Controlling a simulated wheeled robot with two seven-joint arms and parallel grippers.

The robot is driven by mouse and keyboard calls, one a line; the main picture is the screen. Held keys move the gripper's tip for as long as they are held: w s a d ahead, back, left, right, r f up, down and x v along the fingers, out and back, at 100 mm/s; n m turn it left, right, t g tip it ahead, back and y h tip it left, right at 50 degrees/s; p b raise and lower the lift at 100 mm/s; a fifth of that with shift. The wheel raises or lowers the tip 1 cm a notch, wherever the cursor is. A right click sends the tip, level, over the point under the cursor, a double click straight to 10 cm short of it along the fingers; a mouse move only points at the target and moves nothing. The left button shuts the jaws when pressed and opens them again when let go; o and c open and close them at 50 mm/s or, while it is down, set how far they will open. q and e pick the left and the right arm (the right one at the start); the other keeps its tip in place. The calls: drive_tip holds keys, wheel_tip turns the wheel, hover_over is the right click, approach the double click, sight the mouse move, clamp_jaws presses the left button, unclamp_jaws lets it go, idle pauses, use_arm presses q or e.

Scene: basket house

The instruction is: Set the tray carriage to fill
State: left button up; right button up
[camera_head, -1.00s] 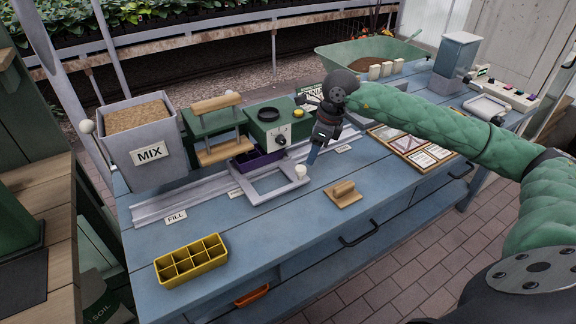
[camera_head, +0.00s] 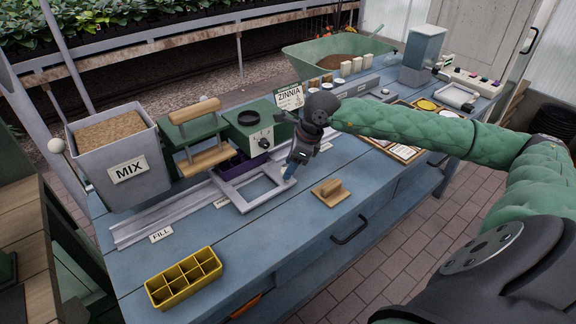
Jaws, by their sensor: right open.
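The tray carriage (camera_head: 266,201) is a light grey open frame on the grey rail (camera_head: 150,222). It stands in front of the green press, well right of the FILL label (camera_head: 161,234) at the rail's left end. Its frame opening is empty. My right gripper (camera_head: 291,170) is open and points down at the carriage's right end. The carriage's white knob, seen there earlier, is hidden behind the gripper. I cannot tell whether the fingers touch it. My left gripper is out of view.
The MIX hopper (camera_head: 118,158) stands behind the rail's left part. A yellow cell tray (camera_head: 184,281) lies at the front left, and a wooden float (camera_head: 329,192) lies right of the carriage. Framed cards (camera_head: 398,149) lie farther right. The bench between tray and float is clear.

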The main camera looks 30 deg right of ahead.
drive_tip(key=shift+w+a+f, duration=0.15)
drive_tip(key=shift+a+f, duration=0.05)
drive_tip(key=shift+f, duration=0.65)
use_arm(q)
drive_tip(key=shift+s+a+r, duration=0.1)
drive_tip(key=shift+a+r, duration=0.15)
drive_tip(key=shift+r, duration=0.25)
use_arm(e)
clamp_jaws()
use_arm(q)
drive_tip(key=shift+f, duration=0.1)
use_arm(e)
drive_tip(key=shift+w+a, duration=0.1)
